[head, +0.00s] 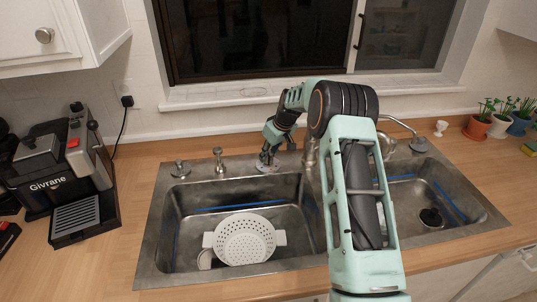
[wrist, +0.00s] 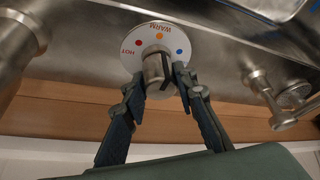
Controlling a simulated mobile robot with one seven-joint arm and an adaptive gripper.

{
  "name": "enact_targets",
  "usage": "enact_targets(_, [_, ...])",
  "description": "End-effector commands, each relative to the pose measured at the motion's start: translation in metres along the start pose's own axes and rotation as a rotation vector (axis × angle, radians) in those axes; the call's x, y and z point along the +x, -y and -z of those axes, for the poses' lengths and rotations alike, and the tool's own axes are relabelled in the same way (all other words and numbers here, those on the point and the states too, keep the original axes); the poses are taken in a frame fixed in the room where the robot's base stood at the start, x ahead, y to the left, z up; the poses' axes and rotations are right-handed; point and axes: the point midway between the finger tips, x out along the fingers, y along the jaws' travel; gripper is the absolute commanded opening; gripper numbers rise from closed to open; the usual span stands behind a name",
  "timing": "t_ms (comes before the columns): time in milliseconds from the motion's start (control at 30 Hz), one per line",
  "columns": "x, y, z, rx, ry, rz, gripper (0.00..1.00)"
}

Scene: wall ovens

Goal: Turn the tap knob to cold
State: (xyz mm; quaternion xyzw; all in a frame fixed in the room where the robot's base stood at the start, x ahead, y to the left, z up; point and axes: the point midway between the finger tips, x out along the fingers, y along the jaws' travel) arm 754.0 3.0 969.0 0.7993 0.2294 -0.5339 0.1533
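The tap knob (wrist: 153,69) is a short metal cylinder on a round white dial (wrist: 150,40) on the sink's metal deck. The left finger is close to the knob and a small gap shows on the right; contact is unclear. In the head view my gripper (head: 268,151) is over the dial (head: 267,167) behind the left basin, hiding most of the knob.
The double sink (head: 150,240) holds a white colander (head: 245,240) in its left basin. A metal fitting (head: 219,158) stands left of my gripper. My arm covers much of the faucet. A coffee machine (head: 62,175) stands left, potted plants (head: 478,128) right.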

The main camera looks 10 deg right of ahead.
Motion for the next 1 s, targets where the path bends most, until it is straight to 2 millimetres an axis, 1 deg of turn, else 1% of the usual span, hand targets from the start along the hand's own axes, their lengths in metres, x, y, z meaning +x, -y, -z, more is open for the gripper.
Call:
enact_targets(33, [-0.0001, 0.0, 0.0, 0.0, 0.0, 0.0, 0.17])
enact_targets(167, [-0.0002, 0.0, 0.0001, 0.0, 0.0, 0.0, 0.03])
enact_targets(200, [-0.0002, 0.0001, 0.0001, 0.0, 0.0, 0.0, 0.02])
enact_targets(367, [0.0001, 0.0001, 0.0, 0.009, 0.0, -0.004, 0.02])
enact_targets(567, [0.0017, 0.0011, -0.0003, 0.065, 0.0, -0.028, 0.02])
enact_targets(767, [0.0027, 0.0016, -0.0003, 0.189, 0.0, -0.081, 0.02])
enact_targets(1000, [0.0024, 0.0017, 0.0, 0.393, -0.001, -0.168, 0.02])
